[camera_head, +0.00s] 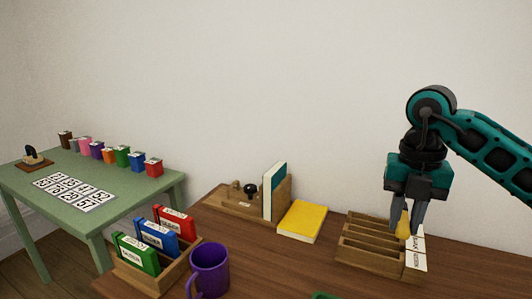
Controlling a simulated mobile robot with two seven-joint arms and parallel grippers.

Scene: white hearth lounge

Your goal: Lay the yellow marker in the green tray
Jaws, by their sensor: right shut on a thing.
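My right gripper (407,224) comes in from the right and points down over the slotted wooden rack. It is shut on a yellow thing (403,226), which I take to be the yellow marker; the fingers hide much of it. A small piece of something green (323,296) shows at the bottom edge. It may be the green tray, but too little shows to tell. My left gripper is not in view.
The wooden rack (368,257) holds white cards at its right end. Bare tabletop (275,262) lies between mug and rack.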

